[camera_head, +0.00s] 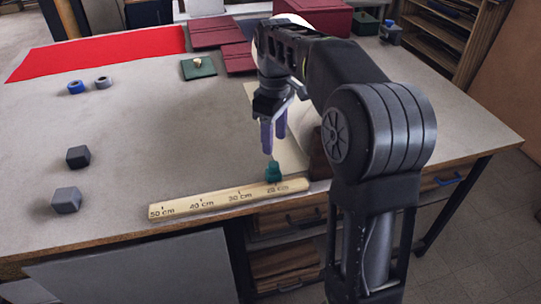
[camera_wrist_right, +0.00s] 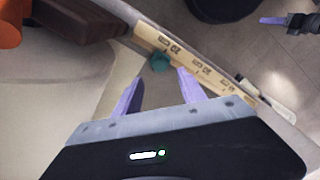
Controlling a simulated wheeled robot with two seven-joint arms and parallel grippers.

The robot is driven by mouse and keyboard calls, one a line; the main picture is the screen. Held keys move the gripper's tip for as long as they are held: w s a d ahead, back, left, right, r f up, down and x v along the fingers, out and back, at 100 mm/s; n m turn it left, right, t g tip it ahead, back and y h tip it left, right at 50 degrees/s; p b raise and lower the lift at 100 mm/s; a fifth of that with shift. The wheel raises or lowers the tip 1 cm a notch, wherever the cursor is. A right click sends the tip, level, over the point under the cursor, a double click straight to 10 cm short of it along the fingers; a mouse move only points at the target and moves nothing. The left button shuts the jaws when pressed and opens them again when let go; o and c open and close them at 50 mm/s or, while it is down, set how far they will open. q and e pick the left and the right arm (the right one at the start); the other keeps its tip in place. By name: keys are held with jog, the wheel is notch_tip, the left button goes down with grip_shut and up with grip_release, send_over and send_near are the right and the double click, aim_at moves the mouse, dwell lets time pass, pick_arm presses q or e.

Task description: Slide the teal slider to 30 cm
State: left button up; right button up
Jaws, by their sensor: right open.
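A pale wooden ruler (camera_head: 228,198) marked from 20 to 50 cm lies along the front edge of the table. The teal slider (camera_head: 273,172) stands on the ruler's back side, by the 20 cm mark. My right gripper (camera_head: 273,145), with lavender fingers, is open and points down just above and behind the slider. In the right wrist view the slider (camera_wrist_right: 160,62) lies ahead of the two spread fingers (camera_wrist_right: 155,92), apart from them. What looks like a lavender finger of my left gripper (camera_wrist_right: 272,20) shows at the top right there; its opening is unclear.
Two dark grey blocks (camera_head: 66,200) stand at the left of the table. A blue ring (camera_head: 76,87) and a grey ring lie behind them. A red cloth (camera_head: 100,54) and dark red covers (camera_head: 215,33) lie at the back. The table's middle is clear.

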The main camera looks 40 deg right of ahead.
aim_at(273, 164)
jog(key=shift+w+f, duration=0.1)
jog(key=shift+f, duration=0.4)
notch_tip(273, 164, down, 7)
jog(key=shift+r, duration=0.1)
grip_shut()
dwell(0.5)
jog(key=shift+a, duration=0.1)
dwell(0.8)
